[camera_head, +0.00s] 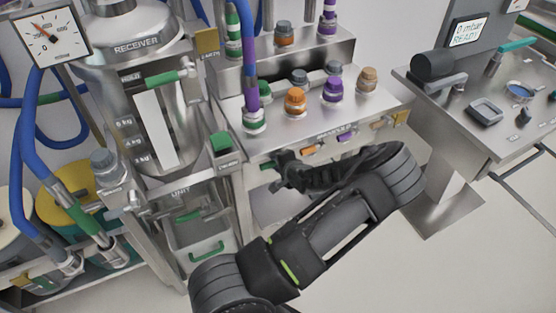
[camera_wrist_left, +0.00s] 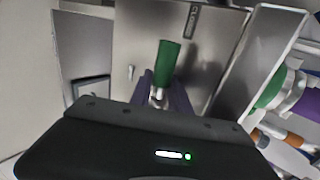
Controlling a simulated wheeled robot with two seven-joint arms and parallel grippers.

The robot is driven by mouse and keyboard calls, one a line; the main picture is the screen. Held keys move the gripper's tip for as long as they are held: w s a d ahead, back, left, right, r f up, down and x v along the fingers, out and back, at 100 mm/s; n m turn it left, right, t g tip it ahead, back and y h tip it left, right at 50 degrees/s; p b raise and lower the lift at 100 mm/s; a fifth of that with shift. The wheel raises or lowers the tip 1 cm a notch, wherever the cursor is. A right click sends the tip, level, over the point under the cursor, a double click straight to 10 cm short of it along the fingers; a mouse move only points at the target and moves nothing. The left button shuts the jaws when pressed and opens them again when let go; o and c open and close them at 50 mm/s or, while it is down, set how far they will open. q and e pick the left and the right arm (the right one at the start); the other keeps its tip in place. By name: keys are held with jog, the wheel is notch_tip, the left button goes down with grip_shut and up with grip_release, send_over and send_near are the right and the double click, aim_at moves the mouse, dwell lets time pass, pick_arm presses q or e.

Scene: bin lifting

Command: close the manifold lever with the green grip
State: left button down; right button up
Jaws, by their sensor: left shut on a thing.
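The manifold (camera_head: 369,105) is a steel block with a row of short coloured lever grips on its front face. The green grip (camera_wrist_left: 168,60) stands up in the middle of the left wrist view. In the head view it is mostly hidden, with a bit of green (camera_head: 266,165) at the left end of the row. My left gripper (camera_head: 280,168) reaches it from the right, at the manifold's front. Its fingers (camera_wrist_left: 162,98) are shut on the green-grip lever, around its lower part. My right gripper is not in view.
Orange (camera_head: 308,150) and purple (camera_head: 345,137) lever grips sit close beside my gripper. Capped ports (camera_head: 295,101) and a purple-and-green hose (camera_head: 251,95) stand on top of the manifold. A receiver frame is at left, a steel bench (camera_head: 492,132) at right. Open floor lies in front.

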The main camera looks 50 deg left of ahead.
pick_arm(q)
jog(key=c, duration=1.5)
grip_release()
jog(key=v, duration=0.8)
jog(key=shift+a+f, duration=0.1)
